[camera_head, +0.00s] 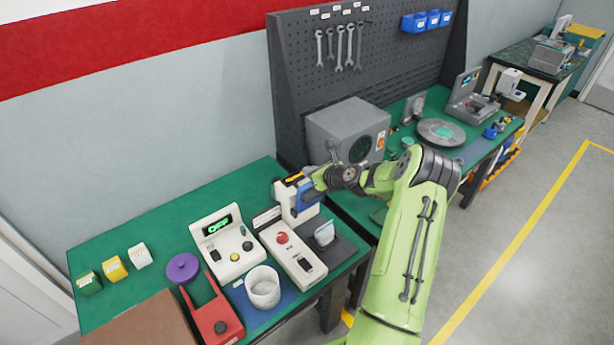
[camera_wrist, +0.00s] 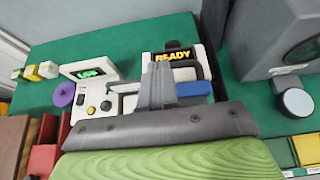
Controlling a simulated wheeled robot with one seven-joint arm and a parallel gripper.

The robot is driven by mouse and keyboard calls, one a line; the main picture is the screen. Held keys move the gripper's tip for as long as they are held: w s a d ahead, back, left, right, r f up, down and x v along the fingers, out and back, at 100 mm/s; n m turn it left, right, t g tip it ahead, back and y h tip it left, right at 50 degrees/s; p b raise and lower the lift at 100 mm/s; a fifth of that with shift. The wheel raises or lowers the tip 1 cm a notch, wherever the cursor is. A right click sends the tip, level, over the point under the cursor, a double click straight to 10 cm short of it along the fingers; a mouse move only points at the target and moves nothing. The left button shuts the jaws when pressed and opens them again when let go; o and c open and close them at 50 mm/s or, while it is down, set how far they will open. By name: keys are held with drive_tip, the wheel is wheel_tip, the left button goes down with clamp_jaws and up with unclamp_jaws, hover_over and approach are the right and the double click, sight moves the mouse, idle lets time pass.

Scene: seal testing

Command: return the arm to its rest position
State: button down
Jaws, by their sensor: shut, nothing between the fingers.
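My green arm (camera_head: 412,240) reaches up from the bottom right of the head view and bends left over the green bench. My gripper (camera_head: 310,187) is beside the white and blue upright part of a test device (camera_head: 293,203). The overlap hides whether they touch. In the wrist view my gripper (camera_wrist: 160,70) has its fingers together, with nothing seen between them. Behind the fingers a display (camera_wrist: 172,55) reads "READY" in yellow. The fingers cover part of the device below it.
Left on the bench are a console (camera_head: 228,243) with a green display, a white cup (camera_head: 263,287), a red fixture (camera_head: 215,320) and a purple disc (camera_head: 182,268). A grey box (camera_head: 345,125) stands close behind my wrist. Open floor (camera_head: 545,265) lies to the right.

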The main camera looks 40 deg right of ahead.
wheel_tip(320, 180, up, 6)
drive_tip(key=s+r, duration=0.1)
drive_tip(key=s+a+r+n+g+b, duration=0.25)
drive_tip(key=s+a+n, duration=0.25)
drive_tip(key=a+n, duration=0.55)
drive_tip(key=s+a+r+n+g+b, duration=0.25)
drive_tip(key=s+a+n, duration=0.25)
drive_tip(key=a+n, duration=0.5)
drive_tip(key=s+a+n+g+b, duration=0.1)
drive_tip(key=s+a+n, duration=0.3)
drive_tip(key=s+n, duration=0.3)
drive_tip(key=s+a+n+b, duration=0.1)
drive_tip(key=s+a+n, duration=0.3)
drive_tip(key=s+n, duration=0.4)
drive_tip(key=s, duration=0.7)
drive_tip(key=shift+s+g+h, duration=0.25)
drive_tip(key=shift+g+h, duration=0.05)
drive_tip(key=shift+g, duration=0.1)
drive_tip(key=shift+r, duration=0.15)
